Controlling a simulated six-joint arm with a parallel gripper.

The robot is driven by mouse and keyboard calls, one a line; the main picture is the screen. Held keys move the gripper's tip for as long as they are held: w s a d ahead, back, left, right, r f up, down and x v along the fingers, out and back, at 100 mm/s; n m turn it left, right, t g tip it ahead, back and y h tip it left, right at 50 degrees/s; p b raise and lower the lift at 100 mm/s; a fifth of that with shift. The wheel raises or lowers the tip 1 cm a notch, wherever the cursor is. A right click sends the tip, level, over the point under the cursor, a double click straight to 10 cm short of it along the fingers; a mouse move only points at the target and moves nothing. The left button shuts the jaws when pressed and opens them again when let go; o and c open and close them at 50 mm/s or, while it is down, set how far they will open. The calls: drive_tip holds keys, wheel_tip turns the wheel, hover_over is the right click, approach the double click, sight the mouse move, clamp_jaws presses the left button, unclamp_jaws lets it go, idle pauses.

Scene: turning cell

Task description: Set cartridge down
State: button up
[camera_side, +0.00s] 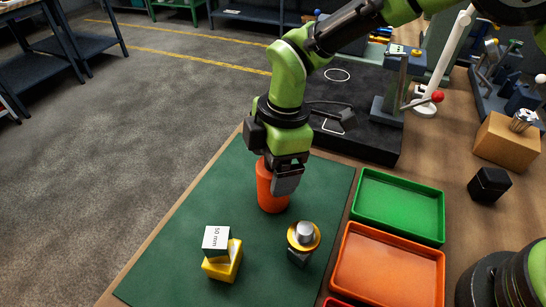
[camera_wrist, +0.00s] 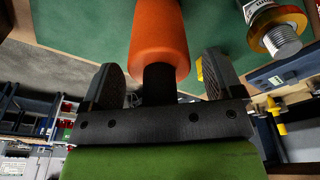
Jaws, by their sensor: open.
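The orange cartridge (camera_side: 271,187) stands upright on the green mat (camera_side: 185,223) in the side view, its foot appearing to rest on the mat. My gripper (camera_side: 284,182) is directly above it, pointing down, with its jaws around the upper part. In the wrist view the cartridge (camera_wrist: 160,42) lies between the two dark fingers (camera_wrist: 160,80). The fingers are spread, with a gap visible on each side of the cartridge's narrow dark end. Part of the cartridge's top is hidden by the gripper in the side view.
A yellow block with a "50 mm" gauge block (camera_side: 216,240) stands front left. A brass-and-steel piece (camera_side: 304,237) stands close by on the right. Green tray (camera_side: 398,206) and orange tray (camera_side: 388,266) lie right of the mat. A black fixture base (camera_side: 360,138) is behind. The mat's left side is clear.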

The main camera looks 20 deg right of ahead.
drive_tip(key=r, duration=0.4)
drive_tip(key=d+r, duration=0.1)
drive_tip(key=r, duration=0.7)
drive_tip(key=shift+d+r, duration=0.1)
drive_tip(key=shift+d, duration=0.3)
drive_tip(key=s+d+r+m+t+y, duration=0.1)
drive_tip(key=s+d+r+m+t, duration=0.35)
drive_tip(key=d+r+m, duration=0.75)
drive_tip(key=s+d+m+t, duration=0.1)
drive_tip(key=s+d+m, duration=0.3)
drive_tip(key=s, duration=0.3)
drive_tip(key=s+d+f+m+t, duration=0.1)
drive_tip(key=s+d+m, duration=0.3)
drive_tip(key=s+m, duration=0.2)
drive_tip(key=shift+s+d+f+t+h, duration=0.3)
drive_tip(key=shift+s+d+t+h, duration=0.1)
drive_tip(key=shift+s, duration=0.15)
